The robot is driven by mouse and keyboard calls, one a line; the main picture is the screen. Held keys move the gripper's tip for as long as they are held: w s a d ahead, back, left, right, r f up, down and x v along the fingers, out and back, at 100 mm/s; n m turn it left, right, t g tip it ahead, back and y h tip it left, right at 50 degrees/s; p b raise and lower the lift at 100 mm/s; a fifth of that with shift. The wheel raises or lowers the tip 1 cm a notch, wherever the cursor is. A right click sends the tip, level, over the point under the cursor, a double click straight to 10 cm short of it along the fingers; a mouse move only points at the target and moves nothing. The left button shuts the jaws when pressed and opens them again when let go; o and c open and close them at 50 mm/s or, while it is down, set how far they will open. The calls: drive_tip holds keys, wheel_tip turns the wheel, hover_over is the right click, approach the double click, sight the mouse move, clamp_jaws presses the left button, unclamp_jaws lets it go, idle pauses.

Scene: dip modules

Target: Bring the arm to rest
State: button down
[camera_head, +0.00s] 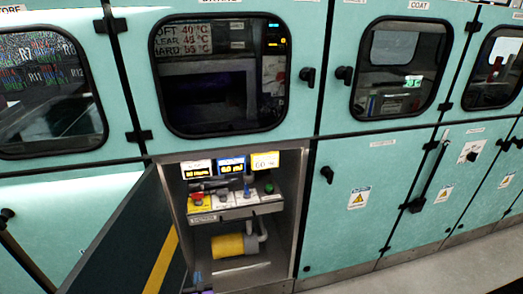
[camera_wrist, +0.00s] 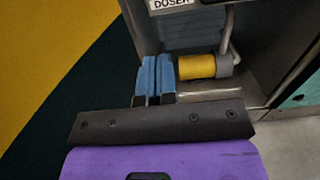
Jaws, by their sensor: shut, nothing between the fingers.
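My gripper (camera_wrist: 156,80) shows in the wrist view with its two blue fingers close together, shut and empty. Its dark mounting plate and purple body fill the bottom of that view. The fingers are in front of the open lower cabinet (camera_wrist: 185,35), left of a yellow cylinder (camera_wrist: 196,67) with a grey end and pipe. I cannot tell whether the fingertips are inside the cabinet. In the head view the open cabinet (camera_head: 290,215) is at lower middle, and most of my arm is out of sight.
The cabinet's dark open door (camera_head: 135,240) with a yellow stripe stands left of the opening. Inside are lit displays (camera_head: 231,166), a control panel with coloured knobs (camera_head: 235,198) and the yellow cylinder (camera_head: 228,246). Closed teal doors (camera_head: 345,205) with handles continue rightward. Grey floor (camera_head: 440,270) is clear at lower right.

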drive_tip(key=w+d+r+m+g+h, duration=0.1)
drive_tip(key=w+d+r+m+h, duration=0.3)
drive_tip(key=r, duration=0.3)
drive_tip(key=w+d+r+m+g+h, duration=0.1)
drive_tip(key=w+d+r+m+h, duration=0.35)
drive_tip(key=r, duration=0.25)
drive_tip(key=w+d+r+m+g+h, duration=0.1)
drive_tip(key=w+d+r+m+h, duration=0.3)
drive_tip(key=r, duration=0.4)
drive_tip(key=d+r+m+g+h, duration=0.1)
drive_tip(key=d+r+m+g, duration=0.9)
drive_tip(key=d+r, duration=0.9)
drive_tip(key=s+d+r+m+g+y, duration=0.2)
drive_tip(key=s+d+r+m+y, duration=0.3)
drive_tip(key=s+d+r+m, duration=0.75)
drive_tip(key=s+d+r+m+t+y, duration=0.1)
drive_tip(key=s+d+r, duration=0.3)
drive_tip(key=s, duration=0.5)
drive_tip(key=s+d+r+m+t+y, duration=0.1)
drive_tip(key=s+d+r+m+y, duration=0.1)
drive_tip(key=s, duration=0.8)
drive_tip(key=shift+s+d+r+m+t+y, duration=0.3)
drive_tip(key=shift+d+r+y, duration=0.5)
drive_tip(key=shift+r, duration=0.3)
